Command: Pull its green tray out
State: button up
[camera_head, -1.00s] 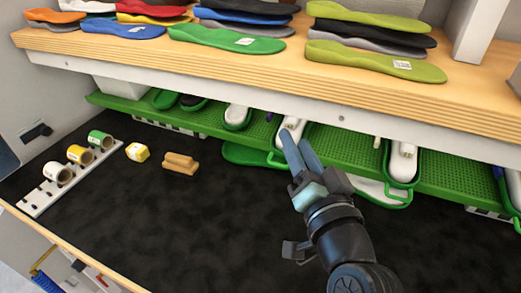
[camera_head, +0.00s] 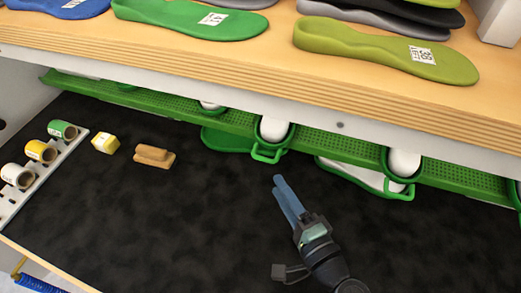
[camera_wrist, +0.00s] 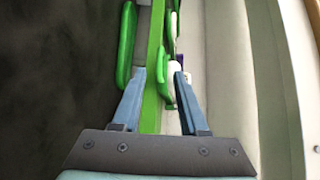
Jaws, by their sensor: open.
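A green tray (camera_head: 266,155) with a loop handle holds a white piece (camera_head: 273,130) and juts from the long perforated green shelf (camera_head: 335,145). A second green tray (camera_head: 401,191) with a white piece (camera_head: 403,162) sits to its right. My gripper (camera_head: 281,181) is open and empty over the dark mat, on the near side of the trays and apart from them in the head view. In the wrist view, a green strip (camera_wrist: 153,50) runs in the picture between my blue fingers (camera_wrist: 158,74). Whether they are around it I cannot tell.
The wooden shelf (camera_head: 200,60) with coloured insoles overhangs the green shelf. A tan block (camera_head: 154,156), a yellow block (camera_head: 105,143) and a white rack (camera_head: 40,180) of cups stand at left. The dark mat (camera_head: 150,235) is clear in front.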

aim_at(260, 157)
jog(key=p+x, duration=0.1)
jog(key=x, duration=0.9)
jog(key=shift+w+p, duration=0.2)
jog(key=shift+p, duration=0.15)
jog(key=c, duration=0.6)
jog(key=shift+s+f, duration=0.1)
grip_shut()
jog(key=shift+s+f, duration=0.1)
jog(key=shift+f, duration=0.1)
